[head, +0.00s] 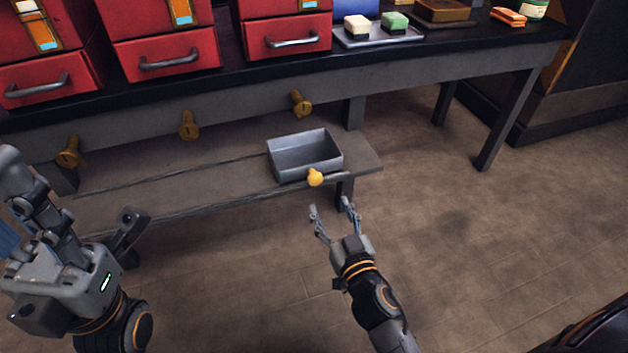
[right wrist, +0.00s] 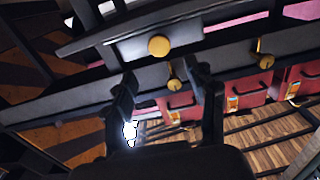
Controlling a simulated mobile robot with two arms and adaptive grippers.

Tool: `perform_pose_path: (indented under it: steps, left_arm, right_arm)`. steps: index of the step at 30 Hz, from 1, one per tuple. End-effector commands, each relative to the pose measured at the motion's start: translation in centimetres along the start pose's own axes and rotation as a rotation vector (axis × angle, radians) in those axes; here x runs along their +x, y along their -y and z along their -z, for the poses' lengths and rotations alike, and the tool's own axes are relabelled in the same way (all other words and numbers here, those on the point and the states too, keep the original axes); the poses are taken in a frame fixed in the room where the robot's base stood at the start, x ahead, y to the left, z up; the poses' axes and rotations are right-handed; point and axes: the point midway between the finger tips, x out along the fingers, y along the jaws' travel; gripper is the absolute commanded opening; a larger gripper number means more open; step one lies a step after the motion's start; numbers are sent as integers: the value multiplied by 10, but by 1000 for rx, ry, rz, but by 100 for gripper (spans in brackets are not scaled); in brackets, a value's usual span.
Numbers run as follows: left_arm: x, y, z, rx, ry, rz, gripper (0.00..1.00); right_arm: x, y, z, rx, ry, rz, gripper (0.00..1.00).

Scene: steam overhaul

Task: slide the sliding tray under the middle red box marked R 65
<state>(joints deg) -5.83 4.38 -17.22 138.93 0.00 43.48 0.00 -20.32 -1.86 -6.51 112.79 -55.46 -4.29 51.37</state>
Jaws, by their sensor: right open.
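The sliding tray (head: 305,155) is a grey open metal box with a yellow knob (head: 316,177) on its front. It sits on the low shelf, below the right one of three red boxes. The middle red box (head: 166,50) stands on the bench to its left; I cannot read its marking. My right gripper (head: 332,206) is open and empty, just in front of the knob and apart from it. In the right wrist view the knob (right wrist: 158,46) shows beyond the fingertips. My left gripper (head: 72,188) is at the left edge, fingers spread, nothing seen between them.
Yellow-brown knobs (head: 189,125) stick out along the bench front above the shelf. The low shelf (head: 200,178) is clear left of the tray. Soap-like blocks on a plate (head: 378,40) stand on the bench at right. The floor (head: 480,240) at right is free.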

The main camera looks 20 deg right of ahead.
Motion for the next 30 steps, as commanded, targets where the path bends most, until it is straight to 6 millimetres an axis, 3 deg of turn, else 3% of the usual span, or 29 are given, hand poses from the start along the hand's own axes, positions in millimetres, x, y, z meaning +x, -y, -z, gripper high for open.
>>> perform_pose_path:
  steps: [9,15,21,30]
  left_arm:
    - [1,-1,0,3,-18,-8,40]
    - [3,-1,-1,4,-27,-14,40]
    - [4,-2,-2,5,-31,-18,40]
    - [8,-2,1,6,-46,-20,40]
  right_arm:
    - [62,0,-1,-3,-2,2,57]
    - [91,0,-1,-2,-1,2,57]
    - [106,1,-2,0,2,1,57]
    - [108,0,-1,0,2,1,57]
